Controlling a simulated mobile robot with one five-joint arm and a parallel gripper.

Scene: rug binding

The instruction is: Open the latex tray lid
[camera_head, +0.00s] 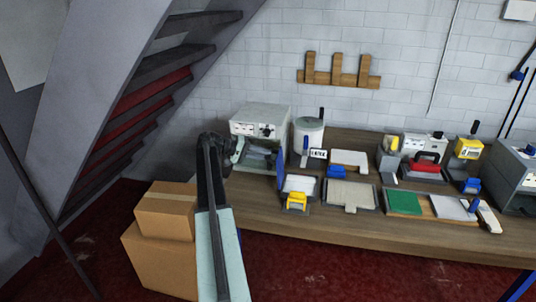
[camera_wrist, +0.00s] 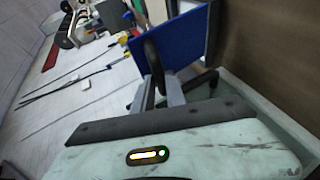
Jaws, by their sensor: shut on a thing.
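A blue panel, which looks like the latex tray lid (camera_head: 281,166), stands upright at the left edge of a pale tray (camera_head: 299,183). In the wrist view the blue lid (camera_wrist: 178,38) fills the top middle, with a dark curved handle (camera_wrist: 152,58) on its near side. My gripper (camera_wrist: 157,88) is shut around this handle. In the head view my arm reaches in from the left, and my gripper (camera_head: 268,161) is small and partly lost against the grey machine. The exact contact of the fingers is hard to see.
A yellow-handled tool (camera_head: 297,201) is at the tray's front. The grey machine (camera_head: 262,119) stands behind my arm, and a white labelled container (camera_head: 309,133) behind the tray. A grey flat tray (camera_head: 351,194) lies to the right. Cardboard boxes (camera_head: 160,250) stand on the floor at left.

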